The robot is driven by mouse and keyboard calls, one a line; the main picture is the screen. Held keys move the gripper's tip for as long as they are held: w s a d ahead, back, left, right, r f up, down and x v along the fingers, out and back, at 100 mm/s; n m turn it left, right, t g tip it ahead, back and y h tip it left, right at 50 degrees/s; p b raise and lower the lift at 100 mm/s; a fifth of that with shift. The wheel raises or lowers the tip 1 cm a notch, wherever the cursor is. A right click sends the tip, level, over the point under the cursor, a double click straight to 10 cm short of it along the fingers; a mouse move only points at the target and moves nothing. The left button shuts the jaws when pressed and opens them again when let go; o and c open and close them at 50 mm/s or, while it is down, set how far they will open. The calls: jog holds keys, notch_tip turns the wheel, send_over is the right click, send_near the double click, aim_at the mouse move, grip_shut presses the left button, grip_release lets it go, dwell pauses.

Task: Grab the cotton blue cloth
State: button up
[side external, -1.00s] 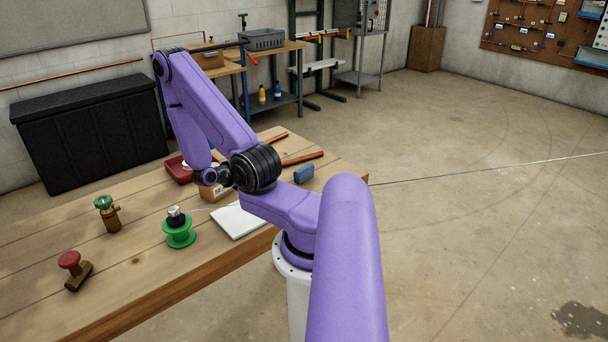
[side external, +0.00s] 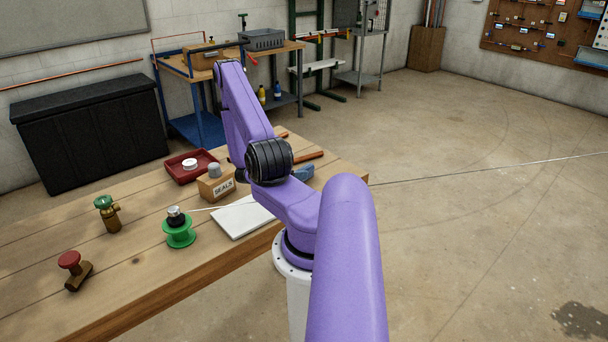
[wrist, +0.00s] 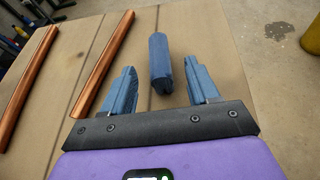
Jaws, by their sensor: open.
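The blue cloth (wrist: 159,48) looks like a rolled bundle lying on the wooden bench (side external: 135,270). In the wrist view it lies lengthwise between and a little ahead of my gripper's fingers. My gripper (wrist: 160,68) is open, with one blue finger on each side of the cloth and a gap to each. I cannot tell the height of the fingertips above the bench. In the side view the cloth (side external: 304,172) shows near the bench's right end, partly behind my arm. My gripper is hidden there behind my arm.
Two copper pipes (wrist: 102,62) (wrist: 38,68) lie left of the cloth. A box labelled SEALS (side external: 215,186), a red tray (side external: 180,176), a white pad (side external: 240,221), a green spool (side external: 178,238) and two valves (side external: 107,212) (side external: 77,272) stand elsewhere on the bench.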

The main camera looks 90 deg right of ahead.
aim_at(303, 168)
jog(key=shift+x, duration=2.65)
jog(key=shift+c, duration=0.3)
jog(key=c, duration=1)
